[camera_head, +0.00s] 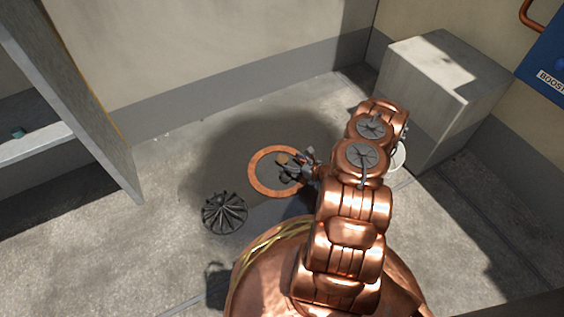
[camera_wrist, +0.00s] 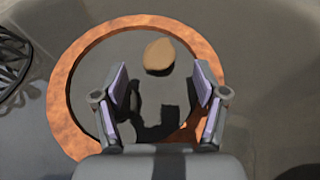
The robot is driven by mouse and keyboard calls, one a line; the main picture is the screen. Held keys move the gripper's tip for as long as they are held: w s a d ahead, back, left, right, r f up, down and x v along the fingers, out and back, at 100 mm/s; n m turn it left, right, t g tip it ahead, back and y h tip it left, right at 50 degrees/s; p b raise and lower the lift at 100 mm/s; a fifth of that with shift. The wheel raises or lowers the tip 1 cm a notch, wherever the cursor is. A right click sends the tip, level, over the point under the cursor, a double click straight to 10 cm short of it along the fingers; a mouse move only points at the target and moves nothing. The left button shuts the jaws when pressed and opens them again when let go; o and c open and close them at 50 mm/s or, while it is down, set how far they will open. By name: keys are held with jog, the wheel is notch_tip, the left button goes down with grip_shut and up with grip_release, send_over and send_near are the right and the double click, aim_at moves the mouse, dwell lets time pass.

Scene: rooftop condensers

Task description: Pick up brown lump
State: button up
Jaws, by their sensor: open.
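The brown lump (camera_wrist: 159,56) lies on grey ground inside a copper-coloured ring (camera_wrist: 62,105), near the ring's far edge in the wrist view. It is small, rounded and tan-brown. My gripper (camera_wrist: 161,84) is open, its two fingers spread over the ring, and nothing is between them. The lump shows just beyond the fingertips, between their lines; I cannot tell the height gap. In the head view my gripper (camera_head: 297,165) is over the right part of the ring (camera_head: 257,181). A small brownish patch shows beside the fingers there, partly hidden.
A dark ribbed wire dome (camera_head: 224,213) stands left of the ring. A pale block (camera_head: 440,80) stands at the right, with a white round container (camera_head: 398,158) partly hidden behind my arm. A grey panel (camera_head: 90,100) stands at the left. The ground behind the ring is clear.

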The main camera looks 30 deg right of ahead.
aim_at(281, 157)
jog(key=b+x, duration=0.2)
jog(key=x, duration=0.3)
jog(key=shift+w+a+f+b, duration=0.1)
jog(key=shift+w+f+b, duration=0.1)
jog(key=shift+b, duration=0.1)
jog(key=shift+w+a+f, duration=0.1)
jog(key=shift+w+a, duration=0.05)
jog(key=shift+w, duration=0.5)
jog(key=c, duration=1.1)
